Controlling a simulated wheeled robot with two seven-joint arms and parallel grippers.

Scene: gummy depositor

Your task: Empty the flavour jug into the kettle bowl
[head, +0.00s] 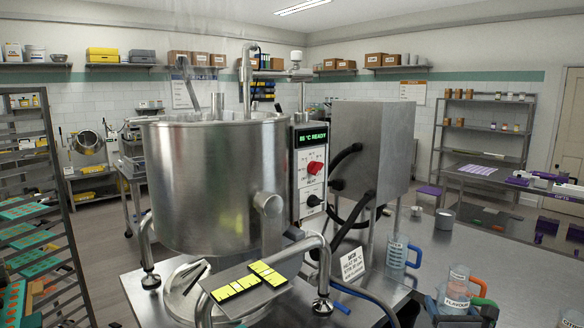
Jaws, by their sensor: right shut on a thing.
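The flavour jug (457,288) is a clear jug with a label reading FLAVOUR and an orange handle, at the bottom right of the head view. It looks roughly upright, and its contents are hard to make out. My right gripper (458,309) is shut on the jug, low on its body. The kettle bowl (205,185) is a large steel vessel left of centre, well to the left of the jug. Its inside is hidden by its high wall, and faint steam rises above it. My left gripper is not in view.
A control box (311,165) reading "85 °C READY" stands right of the bowl, with black hoses by a steel cabinet (372,130). A second jug (396,251), a small sign (353,264) and a metal cup (445,219) stand on the steel table (500,250).

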